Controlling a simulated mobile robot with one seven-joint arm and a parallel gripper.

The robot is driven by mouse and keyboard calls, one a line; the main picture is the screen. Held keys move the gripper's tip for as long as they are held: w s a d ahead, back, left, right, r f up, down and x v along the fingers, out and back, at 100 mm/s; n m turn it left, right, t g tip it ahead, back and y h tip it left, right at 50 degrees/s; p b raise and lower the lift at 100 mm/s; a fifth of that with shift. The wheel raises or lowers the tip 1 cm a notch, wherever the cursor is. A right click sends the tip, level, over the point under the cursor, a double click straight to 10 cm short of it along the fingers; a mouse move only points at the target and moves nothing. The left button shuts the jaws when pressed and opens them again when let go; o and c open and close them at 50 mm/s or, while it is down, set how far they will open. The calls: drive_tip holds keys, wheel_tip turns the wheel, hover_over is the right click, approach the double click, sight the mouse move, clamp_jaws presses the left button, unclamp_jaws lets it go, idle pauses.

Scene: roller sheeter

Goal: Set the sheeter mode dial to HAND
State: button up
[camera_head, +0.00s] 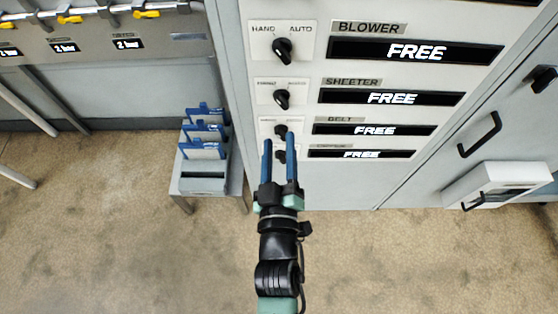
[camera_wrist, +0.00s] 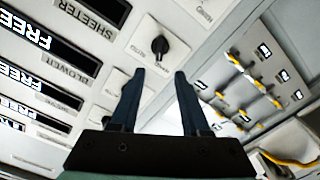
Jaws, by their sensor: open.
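The sheeter mode dial (camera_head: 281,98) is a black knob on a small white plate, left of the SHEETER label (camera_head: 351,82) in the head view. Its plate lettering is blurred and I cannot tell which mark it points to. My gripper (camera_head: 279,141) is open and empty, its two blue fingers pointing up below that dial and overlapping the belt dial (camera_head: 281,131) and a lower dial in the picture. In the tilted wrist view, a black dial (camera_wrist: 160,46), apparently the sheeter one, shows just beyond my gripper (camera_wrist: 156,75), with clear space between.
The blower dial (camera_head: 282,48) sits above, marked HAND at left and AUTO at right. Black displays reading FREE line the panel. A handled cabinet door (camera_head: 479,134) is at right. A small rack with blue-handled items (camera_head: 203,135) stands at left. The floor in front is clear.

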drive_tip(key=shift+s, duration=1.6)
drive_tip(key=shift+r, duration=0.1)
drive_tip(key=w+d+r+m+t+h, duration=0.15)
drive_tip(key=w+r, duration=0.25)
drive_tip(key=r, duration=1)
drive_tip(key=w+d+r+m+t, duration=0.1)
drive_tip(key=w+r+m+t, duration=0.25)
drive_tip(key=r, duration=1.05)
drive_tip(key=s+a+r+t, duration=0.1)
drive_tip(key=s+r, duration=0.3)
drive_tip(key=r, duration=0.8)
drive_tip(key=s+a+r+m+t+y, duration=0.1)
drive_tip(key=s+r+t, duration=0.2)
drive_tip(key=r, duration=1)
drive_tip(key=shift+s+a, duration=0.2)
drive_tip(key=shift+s, duration=0.75)
drive_tip(key=shift+d+y, duration=0.1)
drive_tip(key=shift+y, duration=0.15)
